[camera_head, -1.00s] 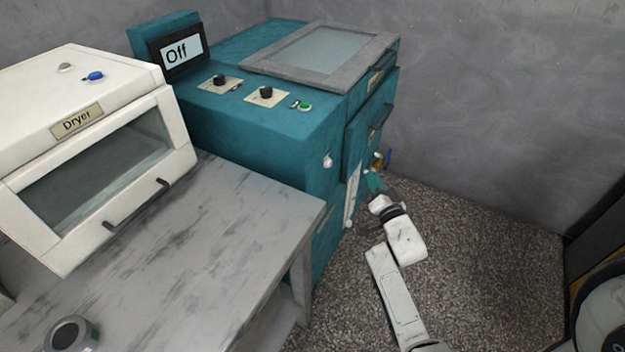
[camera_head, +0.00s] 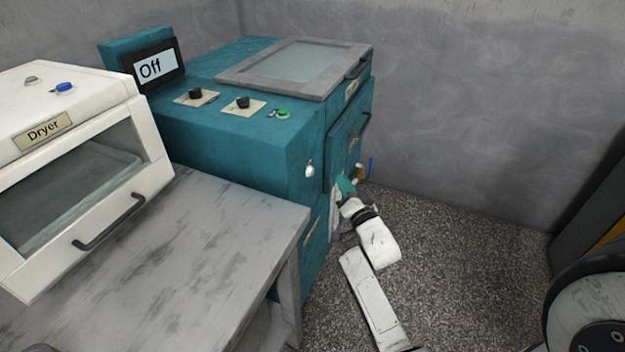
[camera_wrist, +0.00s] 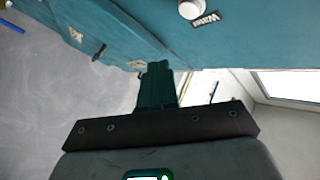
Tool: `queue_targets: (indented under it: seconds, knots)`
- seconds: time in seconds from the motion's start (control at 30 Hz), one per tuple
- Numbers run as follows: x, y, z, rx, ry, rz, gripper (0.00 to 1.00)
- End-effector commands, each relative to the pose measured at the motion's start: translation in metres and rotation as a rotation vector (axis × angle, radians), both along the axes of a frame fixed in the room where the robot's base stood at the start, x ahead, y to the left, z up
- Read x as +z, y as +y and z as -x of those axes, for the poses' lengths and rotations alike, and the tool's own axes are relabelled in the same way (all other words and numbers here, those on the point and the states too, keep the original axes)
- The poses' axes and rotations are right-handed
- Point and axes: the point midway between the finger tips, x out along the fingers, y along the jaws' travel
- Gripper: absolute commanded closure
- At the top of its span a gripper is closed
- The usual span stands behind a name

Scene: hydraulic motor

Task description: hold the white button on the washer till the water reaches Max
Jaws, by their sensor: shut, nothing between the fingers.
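The teal washer (camera_head: 262,140) stands against the grey wall. Its round white button (camera_head: 309,170) is on the front face, near the upper edge. In the wrist view the white button (camera_wrist: 192,8) is at the top edge, with a small label under it. My gripper (camera_head: 345,187) is low in front of the washer, to the right of and below the button, apart from it. In the wrist view my gripper's teal fingers (camera_wrist: 157,85) are shut together and empty. A pale strip on the washer's lower front is partly hidden by my gripper; no water level is readable.
The display (camera_head: 155,67) reads "Off". Black knobs and a green button (camera_head: 283,113) are on the washer's top. A white dryer (camera_head: 75,160) sits on the grey table (camera_head: 190,250) at left, close to the washer. Speckled floor (camera_head: 460,270) at right is open.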

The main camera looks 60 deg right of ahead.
Motion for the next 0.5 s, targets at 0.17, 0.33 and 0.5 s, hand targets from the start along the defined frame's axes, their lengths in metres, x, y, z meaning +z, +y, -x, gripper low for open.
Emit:
queue_targets:
  seconds: [0.17,0.33,0.5]
  knots:
    - [-0.006,0.001,-0.015,0.000,-0.001,0.003,1.00]
    - [-0.006,0.002,-0.027,0.000,-0.001,0.003,1.00]
    - [-0.005,0.002,-0.039,-0.001,-0.003,0.004,1.00]
